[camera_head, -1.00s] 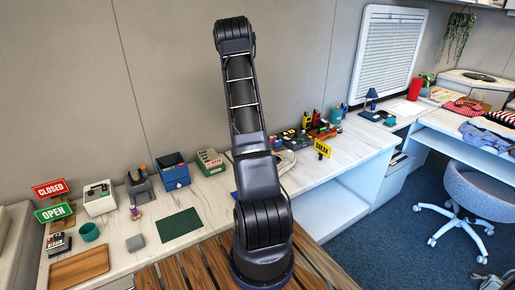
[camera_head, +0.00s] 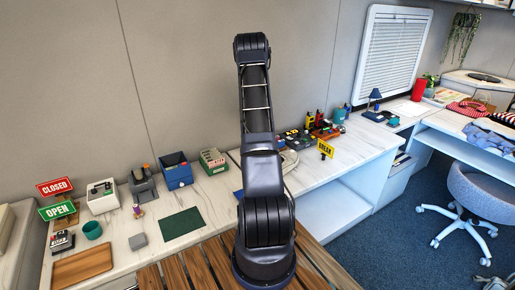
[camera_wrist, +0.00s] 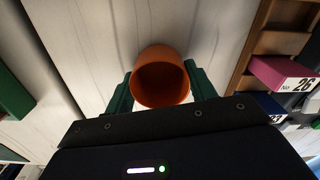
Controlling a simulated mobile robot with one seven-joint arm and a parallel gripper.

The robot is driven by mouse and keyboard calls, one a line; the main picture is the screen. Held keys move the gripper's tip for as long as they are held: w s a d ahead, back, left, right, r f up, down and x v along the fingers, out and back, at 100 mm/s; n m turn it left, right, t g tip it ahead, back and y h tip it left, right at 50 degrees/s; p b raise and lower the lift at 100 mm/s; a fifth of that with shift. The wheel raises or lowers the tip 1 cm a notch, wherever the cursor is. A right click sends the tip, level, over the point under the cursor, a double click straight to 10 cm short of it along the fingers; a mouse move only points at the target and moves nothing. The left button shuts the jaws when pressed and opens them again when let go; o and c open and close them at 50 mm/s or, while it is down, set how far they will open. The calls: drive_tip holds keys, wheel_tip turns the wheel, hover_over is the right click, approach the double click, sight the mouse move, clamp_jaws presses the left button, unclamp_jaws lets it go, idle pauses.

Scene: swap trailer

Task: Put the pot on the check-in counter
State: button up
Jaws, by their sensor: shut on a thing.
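An orange pot (camera_wrist: 160,62) shows in the wrist view, with its round opening facing the camera. My gripper (camera_wrist: 160,90) has its green fingers on either side of the pot and is shut on it. In the head view my arm stands upright in the middle, and neither the gripper nor the pot can be made out there. A long white counter (camera_head: 215,195) runs along the wall in the head view; whether it is the check-in counter I cannot tell for sure.
The counter's left part holds a CLOSED sign (camera_head: 55,187), an OPEN sign (camera_head: 57,209), a teal cup (camera_head: 92,230), a green mat (camera_head: 181,223) and a blue bin (camera_head: 177,172). A yellow BREAK sign (camera_head: 325,148) stands further right. A grey chair (camera_head: 485,192) stands on the carpet.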

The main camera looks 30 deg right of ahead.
drive_tip(key=o, duration=1)
drive_tip(key=shift+f, duration=0.1)
wheel_tip(320, 180, up, 12)
drive_tip(key=s+a+r+n+t, duration=0.1)
drive_tip(key=s+a+r+n, duration=0.4)
drive_tip(key=a+r, duration=0.35)
drive_tip(key=s+a+r+n+t, duration=0.1)
drive_tip(key=s+a+r+n, duration=0.35)
drive_tip(key=a+r, duration=0.35)
drive_tip(key=s+a+r+n, duration=0.4)
drive_tip(key=a+r+n, duration=0.2)
drive_tip(key=r, duration=0.4)
drive_tip(key=shift+s+a+r+n+t, duration=0.55)
drive_tip(key=shift+s+a+n, duration=2.2)
drive_tip(key=shift+s, duration=1.85)
drive_tip(key=shift+s+a+r+n+t, duration=0.3)
drive_tip(key=shift+s+a+r+n, duration=0.5)
drive_tip(key=shift+s+a+n, duration=2.2)
drive_tip(key=shift+s+a+r+n+t, duration=0.55)
drive_tip(key=shift+s+a+n, duration=1)
drive_tip(key=shift+s+n, duration=3.15)
